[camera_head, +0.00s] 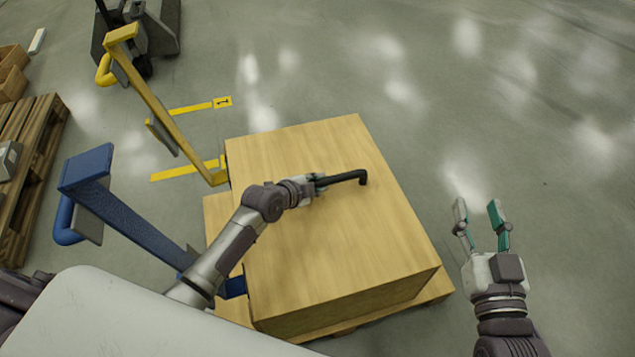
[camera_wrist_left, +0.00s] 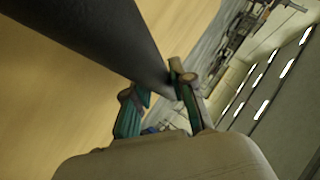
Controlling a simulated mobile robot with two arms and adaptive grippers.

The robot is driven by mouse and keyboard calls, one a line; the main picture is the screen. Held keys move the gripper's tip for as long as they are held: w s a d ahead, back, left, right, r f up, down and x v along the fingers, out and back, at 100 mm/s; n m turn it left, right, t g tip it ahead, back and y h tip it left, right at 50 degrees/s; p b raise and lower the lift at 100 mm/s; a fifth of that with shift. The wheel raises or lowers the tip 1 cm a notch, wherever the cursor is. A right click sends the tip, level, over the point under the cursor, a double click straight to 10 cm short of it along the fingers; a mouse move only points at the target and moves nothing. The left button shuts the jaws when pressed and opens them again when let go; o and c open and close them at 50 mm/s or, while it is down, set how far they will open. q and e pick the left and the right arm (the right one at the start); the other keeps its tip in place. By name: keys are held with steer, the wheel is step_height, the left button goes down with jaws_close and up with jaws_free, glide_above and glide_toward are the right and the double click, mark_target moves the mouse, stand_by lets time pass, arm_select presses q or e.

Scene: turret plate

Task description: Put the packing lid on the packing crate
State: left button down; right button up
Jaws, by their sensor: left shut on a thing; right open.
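The packing lid (camera_head: 310,235) is a large light-wood box shape with a black bar handle (camera_head: 348,177) on its top. My left gripper (camera_head: 320,183) is shut on the left end of this handle. The left wrist view shows its fingers (camera_wrist_left: 160,98) at the dark handle (camera_wrist_left: 95,40), with the wooden surface behind. Below the lid, a lower wooden part (camera_head: 216,207), seemingly the packing crate, shows at the left and along the front right edge. The lid hides most of it, and I cannot tell whether they touch. My right gripper (camera_head: 478,212) is open and empty, right of the lid.
A blue post with a handle (camera_head: 125,205) and a yellow one (camera_head: 150,90) stand left of the lid. A wooden pallet (camera_head: 30,160) is at the far left. Yellow floor marks (camera_head: 185,173) lie behind. The grey floor at the right is clear.

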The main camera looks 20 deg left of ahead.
arm_select(q)
steer(key=shift+w+r, duration=0.15)
steer(key=shift+r, duration=0.1)
